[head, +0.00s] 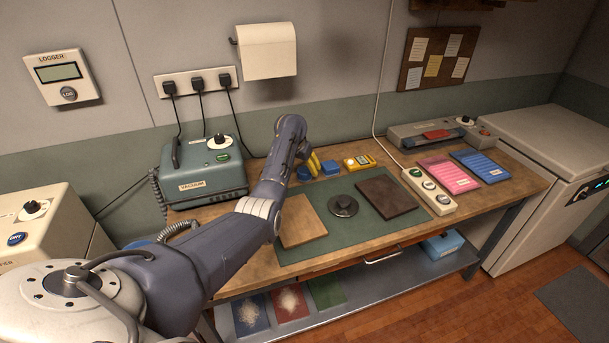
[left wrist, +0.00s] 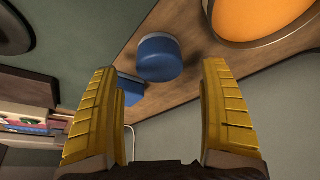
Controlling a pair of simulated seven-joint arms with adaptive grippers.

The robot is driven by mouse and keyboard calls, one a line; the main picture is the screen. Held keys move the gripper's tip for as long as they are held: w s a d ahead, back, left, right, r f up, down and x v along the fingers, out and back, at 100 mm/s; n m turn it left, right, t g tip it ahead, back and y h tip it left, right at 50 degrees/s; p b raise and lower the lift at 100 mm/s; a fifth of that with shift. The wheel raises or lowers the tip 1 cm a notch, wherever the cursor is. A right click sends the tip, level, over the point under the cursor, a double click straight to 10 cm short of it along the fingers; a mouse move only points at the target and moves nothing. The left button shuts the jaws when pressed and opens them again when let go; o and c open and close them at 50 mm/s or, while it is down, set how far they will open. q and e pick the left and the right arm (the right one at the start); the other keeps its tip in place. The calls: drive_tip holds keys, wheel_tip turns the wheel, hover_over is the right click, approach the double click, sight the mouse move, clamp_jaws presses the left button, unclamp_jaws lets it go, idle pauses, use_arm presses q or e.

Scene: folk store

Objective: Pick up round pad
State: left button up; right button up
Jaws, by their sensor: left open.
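The round pad (head: 304,173), a short blue cylinder, stands on the bench at the edge of the green mat in the head view, partly hidden by my left gripper. In the left wrist view the round pad (left wrist: 160,58) shows whole, ahead of and between my yellow fingers, apart from them. My left gripper (head: 313,161) is open and empty, above the bench close to the pad. A blue block (head: 330,168) sits just right of the pad; it also shows in the left wrist view (left wrist: 130,90), partly behind a finger. My right gripper is in neither view.
A yellow device (head: 358,162) lies right of the block. The green mat (head: 345,232) holds a tan board (head: 302,224), a dark round weight (head: 343,206) and a brown board (head: 387,195). An orange round thing (left wrist: 262,14) is near the right finger. The vacuum unit (head: 205,172) stands left.

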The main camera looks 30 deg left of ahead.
sight(304, 170)
use_arm(q)
drive_tip(key=shift+x, duration=1.55)
drive_tip(key=shift+c, duration=0.3)
drive_tip(key=c, duration=1.3)
